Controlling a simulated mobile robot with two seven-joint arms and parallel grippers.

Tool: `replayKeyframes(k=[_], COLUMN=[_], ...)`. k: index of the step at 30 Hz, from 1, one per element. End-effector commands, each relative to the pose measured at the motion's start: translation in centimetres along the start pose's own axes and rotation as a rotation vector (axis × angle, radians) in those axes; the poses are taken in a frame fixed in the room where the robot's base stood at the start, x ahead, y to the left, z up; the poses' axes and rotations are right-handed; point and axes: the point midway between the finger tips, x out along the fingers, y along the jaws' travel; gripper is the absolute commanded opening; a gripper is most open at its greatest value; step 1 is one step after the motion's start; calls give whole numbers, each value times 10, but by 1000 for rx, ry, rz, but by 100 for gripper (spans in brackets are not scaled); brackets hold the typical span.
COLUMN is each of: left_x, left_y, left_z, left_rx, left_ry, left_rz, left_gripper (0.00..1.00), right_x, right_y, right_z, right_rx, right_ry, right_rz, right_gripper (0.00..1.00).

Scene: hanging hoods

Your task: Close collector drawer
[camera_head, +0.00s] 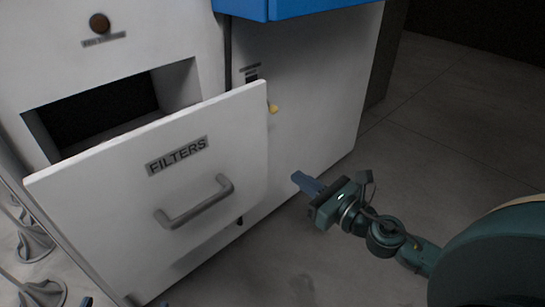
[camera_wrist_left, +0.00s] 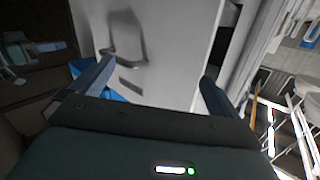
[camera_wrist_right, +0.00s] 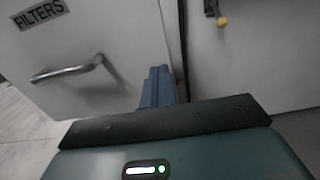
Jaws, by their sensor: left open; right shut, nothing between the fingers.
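The collector drawer (camera_head: 115,190), a white front labelled FILTERS with a grey bar handle (camera_head: 195,203), stands pulled out from the white cabinet, leaving a gap behind its top edge. My right gripper (camera_head: 301,181) is shut and empty, to the right of the drawer front. In the right wrist view its fingers (camera_wrist_right: 159,72) overlap the drawer's right edge; contact cannot be told. My left gripper (camera_wrist_left: 157,75) is open and empty, facing the drawer front, whose handle (camera_wrist_left: 125,54) shows there; in the head view only its blue fingertips show at the bottom left edge.
A dark rectangular opening (camera_head: 98,112) and a round brown button (camera_head: 99,23) are on the cabinet above the drawer. A yellow knob (camera_head: 272,108) sits right of the drawer. Metal legs or stands (camera_head: 38,245) are at the left. The grey floor at right is clear.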

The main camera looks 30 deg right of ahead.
Motion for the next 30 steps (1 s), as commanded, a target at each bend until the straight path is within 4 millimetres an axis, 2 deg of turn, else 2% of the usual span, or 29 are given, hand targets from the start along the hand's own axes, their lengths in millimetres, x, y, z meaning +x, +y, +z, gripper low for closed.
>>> replayKeyframes(k=[12,18,24,30], left_x=[-3,-4,-4,-4], left_y=[-2,-2,-2,-2], left_z=[1,2,2,3], left_rx=[-30,-34,-35,-36], left_ry=[-90,-106,-111,-113], left_rz=[3,4,5,5], left_gripper=[100,100,100,100], right_x=[62,84,94,94], right_y=[-1,-1,0,0], right_z=[2,1,0,0], right_rx=[1,2,1,2], right_ry=[-3,-1,0,1], right_rz=[-1,-3,-2,-2], right_gripper=[0,0,0,0])
